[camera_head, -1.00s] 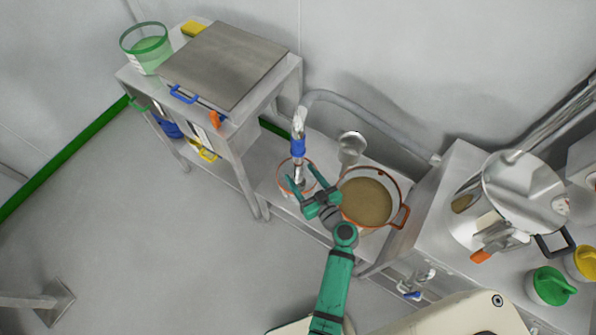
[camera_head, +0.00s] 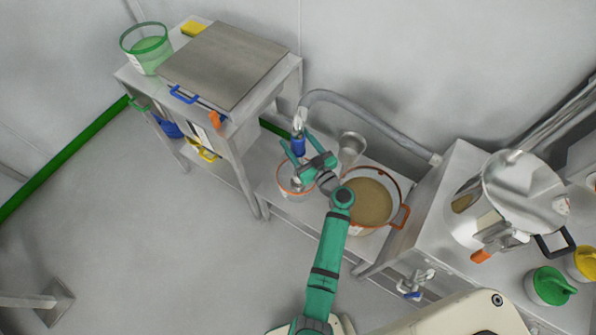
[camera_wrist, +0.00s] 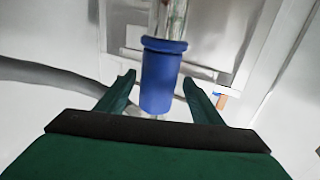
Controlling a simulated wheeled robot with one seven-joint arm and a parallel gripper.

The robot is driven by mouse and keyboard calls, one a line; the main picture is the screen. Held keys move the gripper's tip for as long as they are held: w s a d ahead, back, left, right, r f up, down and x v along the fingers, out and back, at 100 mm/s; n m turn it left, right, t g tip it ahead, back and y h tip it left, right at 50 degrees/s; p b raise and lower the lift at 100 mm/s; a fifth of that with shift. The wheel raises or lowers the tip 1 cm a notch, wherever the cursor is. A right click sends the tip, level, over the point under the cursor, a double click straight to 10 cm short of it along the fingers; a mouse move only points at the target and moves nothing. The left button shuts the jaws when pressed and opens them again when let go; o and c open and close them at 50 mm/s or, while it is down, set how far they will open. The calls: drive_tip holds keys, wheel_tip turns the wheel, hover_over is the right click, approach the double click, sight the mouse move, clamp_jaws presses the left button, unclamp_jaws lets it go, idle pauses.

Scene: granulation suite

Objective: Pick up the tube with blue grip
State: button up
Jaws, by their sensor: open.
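The tube has a blue grip (camera_head: 298,146) and a clear metallic upper end, and a grey hose runs from it to the right. It stands over a small orange-rimmed container (camera_head: 293,193). My gripper (camera_head: 296,150) is open at the height of the blue grip. In the wrist view the blue grip (camera_wrist: 161,80) stands upright between the two fingertips of my gripper (camera_wrist: 159,83), with a gap on each side. Whether the fingers reach fully around it is hard to tell. The tube's lower end is partly hidden by my gripper.
A larger orange-rimmed pot (camera_head: 370,203) of brown material and a metal cup (camera_head: 352,148) stand close to my arm's right. The grey hose (camera_head: 370,115) curves along the wall. A steel cart (camera_head: 225,62) is at left; a lidded steel vessel (camera_head: 480,215) is at right.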

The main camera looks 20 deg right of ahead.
drive_tip(key=x, duration=0.4)
drive_tip(key=shift+w+d, duration=0.1)
drive_tip(key=shift+d, duration=0.05)
drive_tip(key=shift+r, duration=0.15)
clamp_jaws()
